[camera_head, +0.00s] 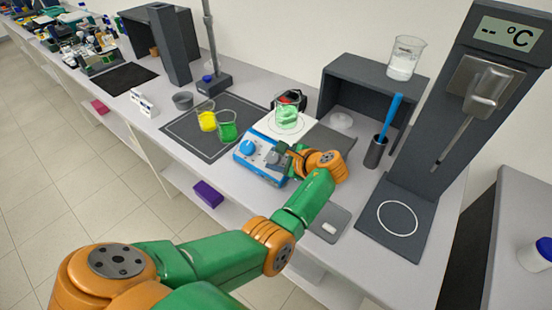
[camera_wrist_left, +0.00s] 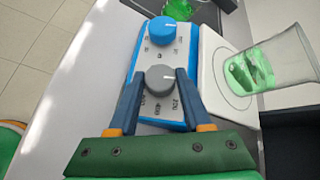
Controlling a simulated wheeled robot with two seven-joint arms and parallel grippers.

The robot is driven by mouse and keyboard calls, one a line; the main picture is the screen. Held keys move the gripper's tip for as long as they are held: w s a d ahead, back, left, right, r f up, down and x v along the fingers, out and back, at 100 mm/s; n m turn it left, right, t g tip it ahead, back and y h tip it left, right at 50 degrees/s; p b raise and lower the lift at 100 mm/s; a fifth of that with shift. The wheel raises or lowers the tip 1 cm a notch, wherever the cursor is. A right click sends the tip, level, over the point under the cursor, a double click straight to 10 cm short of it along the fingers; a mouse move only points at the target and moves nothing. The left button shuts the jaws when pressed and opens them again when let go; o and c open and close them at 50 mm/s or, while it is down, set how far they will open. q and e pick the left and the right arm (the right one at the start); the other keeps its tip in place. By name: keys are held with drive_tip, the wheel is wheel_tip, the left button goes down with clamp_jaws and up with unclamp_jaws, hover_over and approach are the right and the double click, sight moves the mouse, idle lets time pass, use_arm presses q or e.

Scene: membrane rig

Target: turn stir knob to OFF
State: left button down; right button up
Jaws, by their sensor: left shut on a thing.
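The hotplate stirrer (camera_head: 258,168) is a blue and white unit on the bench, with a white top plate (camera_wrist_left: 208,85). Its panel has a blue knob (camera_wrist_left: 161,30) and a grey knob (camera_wrist_left: 159,80). Numbers, including what looks like 200, are printed around the grey knob. A white line on the grey knob points right in the left wrist view. My left gripper (camera_head: 284,157) is shut on the grey knob, one finger on each side. The blue knob (camera_head: 248,148) is free. My right gripper is not in view.
A beaker of green liquid (camera_head: 287,117) stands on the top plate, close to the gripper. Yellow (camera_head: 206,117) and green (camera_head: 227,127) beakers stand on a dark mat to the left. A pen cup (camera_head: 376,152) and a thermometer stand (camera_head: 425,160) are at right.

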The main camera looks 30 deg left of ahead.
use_arm(q)
drive_tip(key=shift+f, duration=0.1)
drive_tip(key=shift+c, duration=1.9)
unclamp_jaws()
drive_tip(key=shift+o, duration=0.2)
drive_tip(key=shift+a, duration=0.15)
drive_tip(key=v, duration=0.7)
drive_tip(key=shift+b, duration=0.45)
